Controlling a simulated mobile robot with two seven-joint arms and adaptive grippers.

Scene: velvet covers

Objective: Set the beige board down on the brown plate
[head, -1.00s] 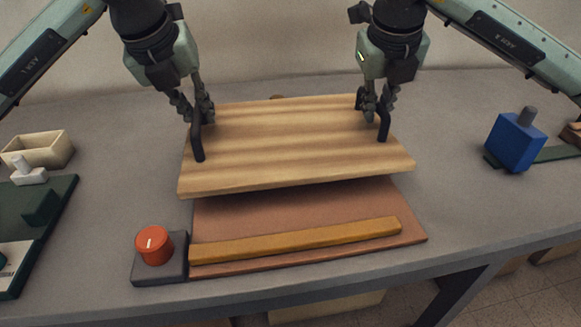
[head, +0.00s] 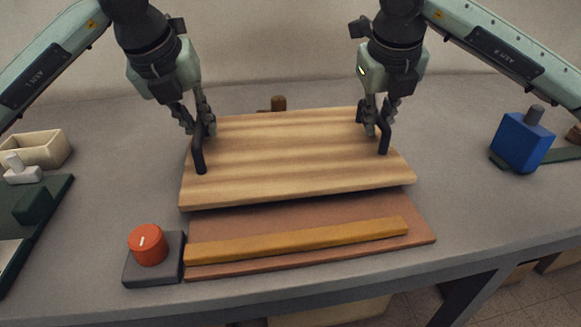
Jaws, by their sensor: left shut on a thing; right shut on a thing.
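The beige board (head: 290,155) is a striped wooden plank with a black handle near each end. It hangs above the back part of the brown plate (head: 310,212), which lies on the grey table. A gap and shadow show under its front edge. My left gripper (head: 203,132) is shut on the left handle. My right gripper (head: 376,124) is shut on the right handle. The board looks close to level and hides the back of the plate. An ochre bar (head: 300,240) lies along the plate's front edge.
A red knob on a grey base (head: 150,258) stands at the plate's front left corner. A blue block (head: 522,142) is at the right. A beige box (head: 38,148) and a green tray (head: 48,225) are at the left. A small brown object (head: 278,103) shows behind the board.

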